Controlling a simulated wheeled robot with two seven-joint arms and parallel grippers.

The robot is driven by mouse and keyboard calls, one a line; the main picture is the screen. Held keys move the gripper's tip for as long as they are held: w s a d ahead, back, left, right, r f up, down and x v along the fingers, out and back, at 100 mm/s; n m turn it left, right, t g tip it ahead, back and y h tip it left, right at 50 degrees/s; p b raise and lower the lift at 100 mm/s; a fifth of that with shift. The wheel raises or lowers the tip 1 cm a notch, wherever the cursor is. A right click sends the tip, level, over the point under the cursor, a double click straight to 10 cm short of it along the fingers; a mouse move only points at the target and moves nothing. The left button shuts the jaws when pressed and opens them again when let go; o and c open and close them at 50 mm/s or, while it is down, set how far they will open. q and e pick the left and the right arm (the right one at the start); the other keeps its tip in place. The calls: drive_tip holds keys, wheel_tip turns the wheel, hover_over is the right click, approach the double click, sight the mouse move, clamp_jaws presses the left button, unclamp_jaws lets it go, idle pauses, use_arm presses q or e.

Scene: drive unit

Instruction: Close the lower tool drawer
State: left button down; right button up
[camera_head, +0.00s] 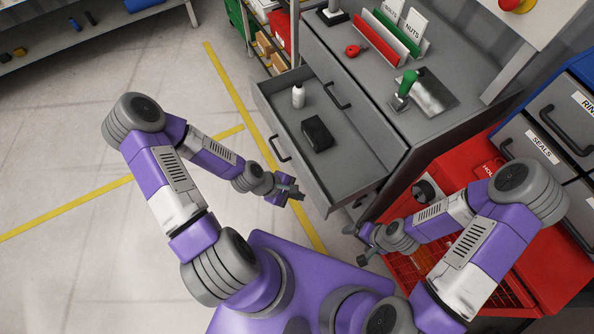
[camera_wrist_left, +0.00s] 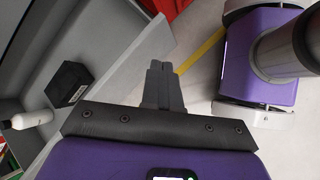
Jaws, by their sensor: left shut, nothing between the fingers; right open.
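The lower tool drawer (camera_head: 351,178) is grey and stands pulled out from the grey cabinet (camera_head: 385,110). A white bottle (camera_head: 298,96) and a black box (camera_head: 317,134) are inside it; both also show in the left wrist view, the bottle (camera_wrist_left: 30,120) and the box (camera_wrist_left: 68,84). A dark handle (camera_head: 280,149) is on the drawer front. My left gripper (camera_head: 297,192) is shut and empty, just outside the drawer front near its lower right end. In the left wrist view its fingers (camera_wrist_left: 158,72) are together beside the drawer edge. My right gripper (camera_head: 357,243) is open near the cabinet's lower corner.
Above, a closed drawer has its own handle (camera_head: 336,96). The cabinet top holds a red tape measure (camera_head: 354,51) and a green-handled tool (camera_head: 404,88). A red crate (camera_head: 420,275) stands at right. Floor left of the drawer is clear, with yellow lines.

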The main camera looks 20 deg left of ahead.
use_arm(q)
drive_tip(key=w+a+n+t+b, duration=0.3)
drive_tip(key=a+n+t+b, duration=0.1)
drive_tip(key=a+n, duration=0.8)
drive_tip(key=b, duration=0.6)
approach(303, 168)
drive_tip(key=shift+y, duration=0.4)
drive_tip(key=x, duration=0.4)
drive_tip(key=shift+d+f, duration=0.2)
drive_tip(key=shift+d, duration=0.3)
drive_tip(key=shift+w+d, duration=0.3)
drive_tip(key=shift+w, duration=0.1)
